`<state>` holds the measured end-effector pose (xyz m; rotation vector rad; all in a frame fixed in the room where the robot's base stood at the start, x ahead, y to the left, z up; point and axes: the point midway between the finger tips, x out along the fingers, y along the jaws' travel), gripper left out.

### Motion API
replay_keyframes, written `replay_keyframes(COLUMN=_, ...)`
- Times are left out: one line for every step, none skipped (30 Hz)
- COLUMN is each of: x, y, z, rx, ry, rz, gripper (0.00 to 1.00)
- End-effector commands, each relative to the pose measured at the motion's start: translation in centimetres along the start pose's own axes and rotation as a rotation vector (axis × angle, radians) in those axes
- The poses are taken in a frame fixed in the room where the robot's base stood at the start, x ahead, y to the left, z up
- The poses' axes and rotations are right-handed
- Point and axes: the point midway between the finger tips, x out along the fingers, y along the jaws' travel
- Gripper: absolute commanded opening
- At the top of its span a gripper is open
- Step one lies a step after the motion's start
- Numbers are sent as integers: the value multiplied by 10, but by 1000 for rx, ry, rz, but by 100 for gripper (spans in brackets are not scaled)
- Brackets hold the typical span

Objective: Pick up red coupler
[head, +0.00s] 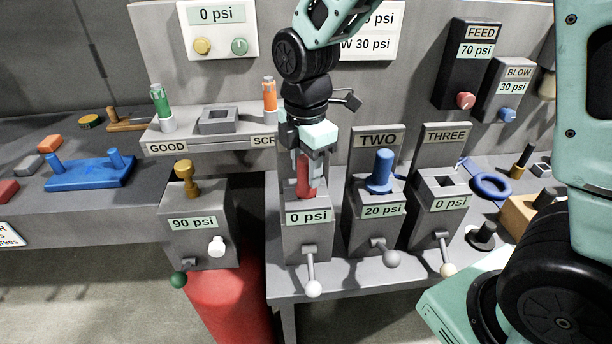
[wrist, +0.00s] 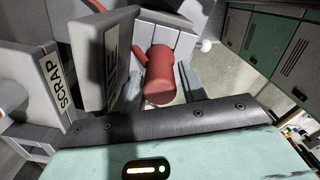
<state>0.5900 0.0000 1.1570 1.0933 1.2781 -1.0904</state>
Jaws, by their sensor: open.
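The red coupler (head: 304,178) stands upright in the first station box (head: 306,240), which reads 0 psi. My gripper (head: 308,172) is directly above that box, pointing down, with its fingers around the coupler's upper part. In the wrist view the red coupler (wrist: 160,78) shows a round end and a side stub, and lies between the open fingers (wrist: 165,85). I cannot tell whether either finger touches it.
Station TWO (head: 375,218) to the right holds a blue coupler (head: 381,170). Station THREE (head: 440,205) has an empty socket. Levers with ball ends stick out in front. A rack (head: 190,133) with green and orange couplers stands behind left. A 90 psi box (head: 197,240) is left.

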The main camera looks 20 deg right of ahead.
Motion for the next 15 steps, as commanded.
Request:
replay_keyframes(x=4, y=-1, z=0, rx=0, ry=-1, rz=-3, gripper=41)
replay_keyframes(x=7, y=0, z=0, rx=1, ry=-1, rz=-2, gripper=41)
replay_keyframes(x=9, y=-1, z=0, rx=1, ry=-1, rz=-2, gripper=41)
replay_keyframes(x=10, y=-1, z=1, rx=1, ry=-1, rz=-2, gripper=41)
replay_keyframes(x=11, y=-1, z=1, rx=1, ry=-1, rz=-1, gripper=41)
replay_keyframes(x=11, y=0, z=1, rx=1, ry=0, rz=0, gripper=41)
replay_keyframes(x=11, y=0, z=1, rx=1, ry=0, rz=0, gripper=41)
replay_keyframes(x=11, y=0, z=1, rx=1, ry=0, rz=0, gripper=41)
replay_keyframes(x=11, y=0, z=0, rx=1, ry=0, rz=0, gripper=41)
replay_keyframes(x=11, y=0, z=0, rx=1, ry=0, rz=0, gripper=41)
replay_keyframes(x=11, y=0, z=0, rx=1, ry=0, rz=0, gripper=36)
replay_keyframes(x=11, y=0, z=0, rx=1, ry=0, rz=0, gripper=25)
replay_keyframes(x=11, y=0, z=0, rx=1, ry=0, rz=0, gripper=16)
replay_keyframes(x=11, y=0, z=0, rx=1, ry=0, rz=0, gripper=8)
replay_keyframes(x=11, y=0, z=0, rx=1, ry=0, rz=0, gripper=4)
